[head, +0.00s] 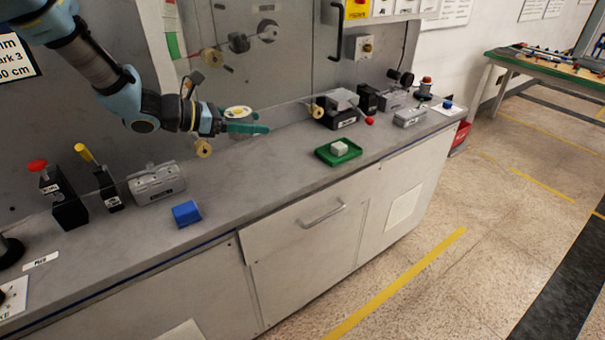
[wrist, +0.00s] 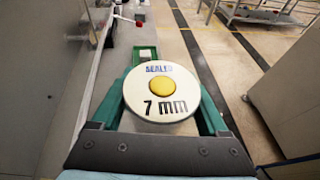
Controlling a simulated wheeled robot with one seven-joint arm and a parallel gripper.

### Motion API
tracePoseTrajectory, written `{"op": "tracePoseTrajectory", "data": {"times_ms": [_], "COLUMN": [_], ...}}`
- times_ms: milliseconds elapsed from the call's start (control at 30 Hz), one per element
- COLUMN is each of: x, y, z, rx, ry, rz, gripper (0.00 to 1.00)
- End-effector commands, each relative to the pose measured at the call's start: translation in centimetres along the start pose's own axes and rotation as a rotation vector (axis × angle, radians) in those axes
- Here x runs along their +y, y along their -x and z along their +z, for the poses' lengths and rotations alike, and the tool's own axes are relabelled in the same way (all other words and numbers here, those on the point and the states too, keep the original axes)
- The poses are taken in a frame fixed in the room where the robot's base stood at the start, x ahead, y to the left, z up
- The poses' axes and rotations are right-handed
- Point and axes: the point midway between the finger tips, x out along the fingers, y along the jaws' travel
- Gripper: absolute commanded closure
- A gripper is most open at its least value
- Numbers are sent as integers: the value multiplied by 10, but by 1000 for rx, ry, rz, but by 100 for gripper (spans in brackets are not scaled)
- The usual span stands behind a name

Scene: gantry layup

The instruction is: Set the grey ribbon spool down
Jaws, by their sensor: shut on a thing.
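My gripper (head: 246,127) has green fingers and is shut on a round spool (head: 237,111). It holds the spool above the grey worktop, near the back panel. In the wrist view the spool (wrist: 162,107) shows a whitish disc face with a yellow centre and the words "SEALED" and "7 mm". The green fingers of my gripper (wrist: 164,112) flank it left and right. The disc hides the spool's underside, and I cannot see whether its ribbon is grey.
A green tray (head: 325,157) holds a light grey block (head: 339,148). A blue block (head: 186,213) lies near the front edge of the worktop (head: 262,182). Grey machine parts stand at left and right. The worktop between the blue block and the tray is clear.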

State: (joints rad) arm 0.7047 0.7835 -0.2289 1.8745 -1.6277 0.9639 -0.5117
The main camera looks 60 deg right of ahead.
Motion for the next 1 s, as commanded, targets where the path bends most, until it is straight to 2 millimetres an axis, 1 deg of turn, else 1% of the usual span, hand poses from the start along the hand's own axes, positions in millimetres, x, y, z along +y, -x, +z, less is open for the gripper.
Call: {"op": "tracePoseTrajectory", "data": {"times_ms": [33, 300, 433, 667, 900, 1000], "x": [1, 1, 1, 1, 0, 0], "y": [-2, -14, -22, -28, -41, -44], "z": [-8, -41, -62, -77, -112, -122], "rx": [-1, -1, -1, -1, 0, -1], "ry": [-1, -1, 0, 1, 3, 2], "rz": [2, 2, 1, 1, -1, 1], "gripper": [100, 100, 100, 100, 100, 100]}}
